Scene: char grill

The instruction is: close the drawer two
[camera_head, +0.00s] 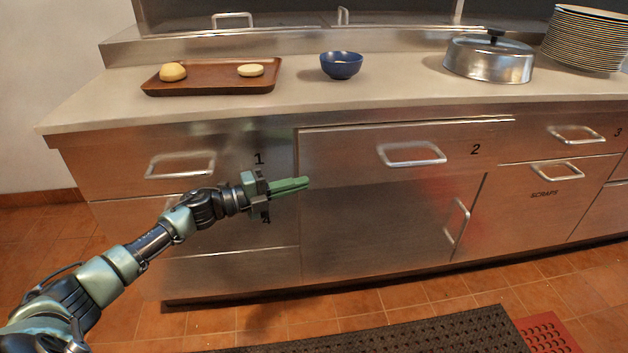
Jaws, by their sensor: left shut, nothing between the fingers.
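Drawer two (345,150) is the wide steel drawer marked "2" in the middle of the counter front. Its silver handle (411,154) is right of the middle of its face. A thin bright top edge shows along it, and its front seems to stand slightly proud of the cabinet. My left gripper (306,183) comes in from the left, its green fingers shut and empty. Its fingertips overlap the lower left end of the drawer in the picture; I cannot tell whether they touch. My right gripper is not in view.
Drawer one (115,174) is left and drawer three (520,149) right of drawer two. A cabinet door handle (457,222) sits below. On the counter are a brown tray (210,67) with buns, a blue bowl (341,66), a metal lid (487,62) and stacked plates (588,40).

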